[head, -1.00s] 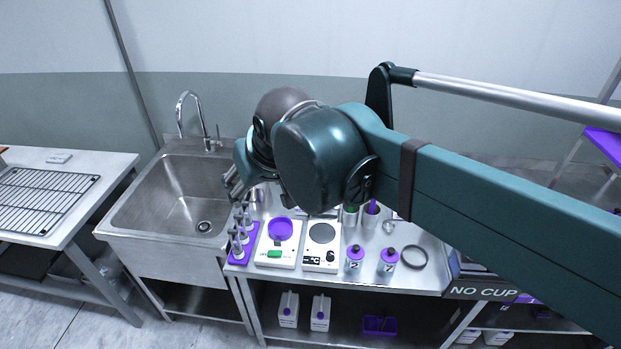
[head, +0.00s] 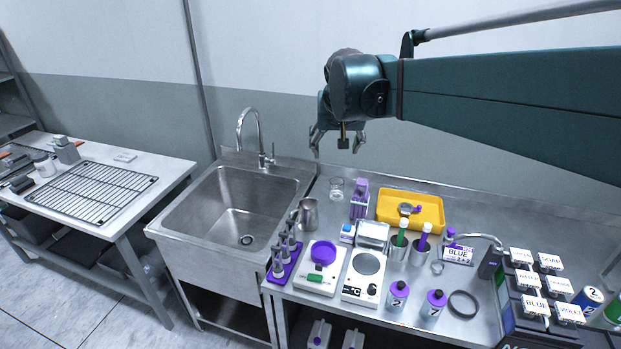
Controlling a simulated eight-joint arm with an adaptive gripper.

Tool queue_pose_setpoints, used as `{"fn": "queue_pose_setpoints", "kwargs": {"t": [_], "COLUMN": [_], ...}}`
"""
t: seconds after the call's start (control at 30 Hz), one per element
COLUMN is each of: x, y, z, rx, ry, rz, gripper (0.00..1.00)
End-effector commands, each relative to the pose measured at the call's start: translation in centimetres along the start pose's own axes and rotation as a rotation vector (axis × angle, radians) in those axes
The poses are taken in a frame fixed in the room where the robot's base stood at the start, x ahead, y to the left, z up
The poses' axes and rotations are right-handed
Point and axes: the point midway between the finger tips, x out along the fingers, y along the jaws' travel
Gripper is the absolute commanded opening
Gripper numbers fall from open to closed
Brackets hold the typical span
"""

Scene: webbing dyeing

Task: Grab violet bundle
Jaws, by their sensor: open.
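I cannot tell for sure which thing is the violet bundle. A violet upright piece (head: 425,234) stands in a metal cup (head: 419,253), beside a green one (head: 402,231) in another metal cup (head: 398,248). A separate violet block or rack (head: 359,205) stands at the back of the steel table, left of the yellow tray. My gripper (head: 338,143) is open, with nothing seen between its fingers. It hangs above the back edge of the table, higher than these items and apart from them.
A yellow tray (head: 440,217) holds a small grey object. A sink with a tall faucet (head: 252,130) lies left. Labelled white blocks (head: 535,305) stand right.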

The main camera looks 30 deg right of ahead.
Motion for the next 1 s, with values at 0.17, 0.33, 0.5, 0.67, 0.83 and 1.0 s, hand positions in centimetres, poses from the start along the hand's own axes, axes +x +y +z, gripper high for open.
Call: {"fn": "queue_pose_setpoints", "kwargs": {"t": [0.17, 0.33, 0.5, 0.67, 0.83, 1.0], "x": [2.9, 5.7, 8.5, 10.6, 12.3, 14.1], "y": [2.2, 4.5, 7.0, 8.9, 10.5, 11.7], "z": [-3.3, -6.1, -8.6, -10.3, -11.6, -12.1], "rx": [0.055, 0.108, 0.158, 0.195, 0.224, 0.245], "ry": [-0.003, -0.005, -0.006, -0.007, -0.008, -0.008], "rz": [0.038, 0.072, 0.107, 0.130, 0.150, 0.164], "gripper": [0.57, 0.57, 0.57, 0.57, 0.57, 0.57]}}
